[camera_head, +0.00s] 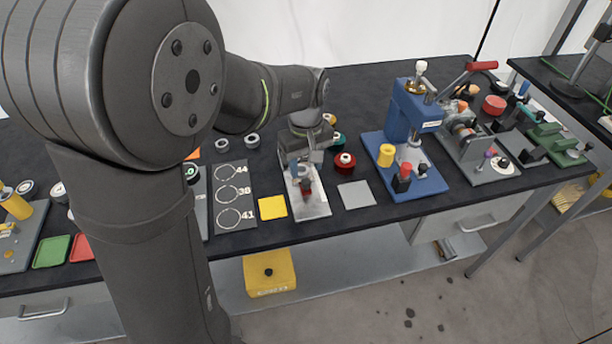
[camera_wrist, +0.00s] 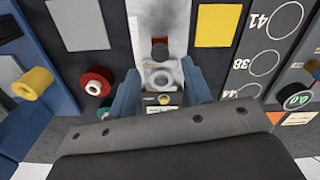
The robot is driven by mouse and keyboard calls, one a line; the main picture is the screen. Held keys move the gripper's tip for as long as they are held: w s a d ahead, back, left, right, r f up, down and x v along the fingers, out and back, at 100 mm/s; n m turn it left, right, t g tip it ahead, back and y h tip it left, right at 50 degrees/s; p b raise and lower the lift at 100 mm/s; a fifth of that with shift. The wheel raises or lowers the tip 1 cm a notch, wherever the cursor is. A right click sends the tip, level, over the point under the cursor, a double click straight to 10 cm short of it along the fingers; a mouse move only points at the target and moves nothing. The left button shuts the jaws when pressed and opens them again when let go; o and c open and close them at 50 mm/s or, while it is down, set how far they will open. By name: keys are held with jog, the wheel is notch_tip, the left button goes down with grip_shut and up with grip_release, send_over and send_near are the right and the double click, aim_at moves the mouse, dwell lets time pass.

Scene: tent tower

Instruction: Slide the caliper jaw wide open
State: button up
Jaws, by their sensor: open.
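The caliper stands on a pale plate (camera_head: 318,208) near the bench's front edge, below my gripper in the head view. In the wrist view the same light plate (camera_wrist: 175,22) runs up the middle. A dark red block (camera_wrist: 159,48) and a grey part with a round hole (camera_wrist: 161,77) sit on it; I cannot tell which is the sliding jaw. My gripper (camera_wrist: 160,88) is open, its two blue fingers on either side of the grey part. I see nothing held. In the head view my gripper (camera_head: 303,176) hides part of the caliper. Contact cannot be told.
A yellow square (camera_head: 272,208) and a board of marked circles (camera_head: 234,195) lie left of the caliper. A grey square (camera_head: 356,194), a red spool (camera_head: 345,163) and a blue press (camera_head: 410,125) lie right. A yellow box (camera_head: 270,273) sits on the lower shelf.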

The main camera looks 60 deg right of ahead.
aim_at(306, 182)
jog(key=shift+f, duration=2.3)
jog(key=shift+c, duration=0.3)
jog(key=c, duration=0.8)
